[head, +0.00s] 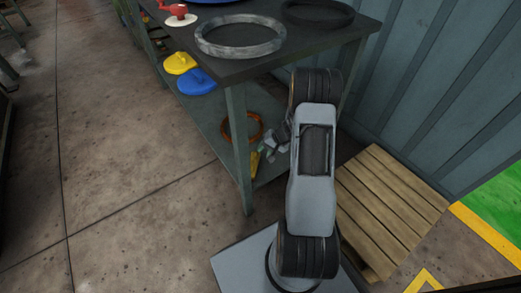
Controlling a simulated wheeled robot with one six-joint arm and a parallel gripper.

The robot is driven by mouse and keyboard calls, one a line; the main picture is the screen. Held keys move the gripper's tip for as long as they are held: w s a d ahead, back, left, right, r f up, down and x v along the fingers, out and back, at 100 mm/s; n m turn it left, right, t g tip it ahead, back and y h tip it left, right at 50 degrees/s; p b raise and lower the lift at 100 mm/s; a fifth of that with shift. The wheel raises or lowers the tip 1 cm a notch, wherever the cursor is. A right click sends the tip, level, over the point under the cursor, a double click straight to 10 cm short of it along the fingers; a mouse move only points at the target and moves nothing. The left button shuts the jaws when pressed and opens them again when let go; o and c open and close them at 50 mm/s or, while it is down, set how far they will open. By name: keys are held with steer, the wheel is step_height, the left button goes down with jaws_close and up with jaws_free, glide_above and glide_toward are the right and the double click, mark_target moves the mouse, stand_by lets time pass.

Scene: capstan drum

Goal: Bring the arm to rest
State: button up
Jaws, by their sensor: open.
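My arm (311,195) stands in the lower middle of the head view, grey with black ribbed joints. It rises from a pale base plate (237,265) and reaches up to a joint in front of the workbench's near edge.
A dark workbench (275,62) holds a grey ring (240,36), a black ring (318,12) and a red-handled piece (178,12). Its lower shelf holds yellow (179,63) and blue (196,82) pieces. A wooden pallet (390,205) lies right. Floor at left is clear.

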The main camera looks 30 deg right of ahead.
steer(key=shift+s+d+r, duration=0.25)
steer(key=shift+r, duration=0.3)
stand_by(0.4)
